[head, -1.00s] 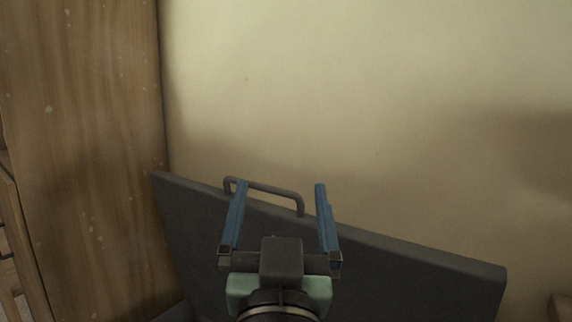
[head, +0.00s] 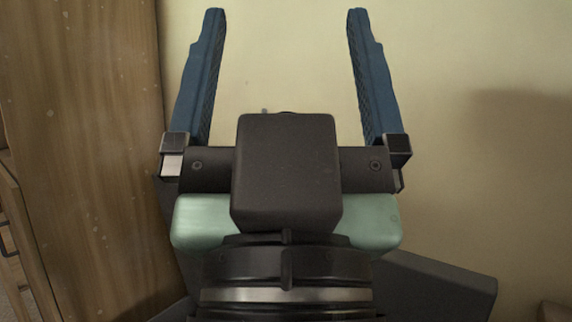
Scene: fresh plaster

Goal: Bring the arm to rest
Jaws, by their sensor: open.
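My gripper (head: 283,75) is large and close to the camera in the head view. Its two blue fingers are wide apart and point up in the picture, with nothing between them but the plaster wall behind. The gripper and wrist hide most of what lies below and behind them.
A dark grey panel (head: 430,289) shows at the lower right behind my wrist; its handle is mostly hidden. A tall wooden surface (head: 85,150) stands at the left. The pale plaster wall (head: 480,60) fills the back, with nothing in front of its upper right part.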

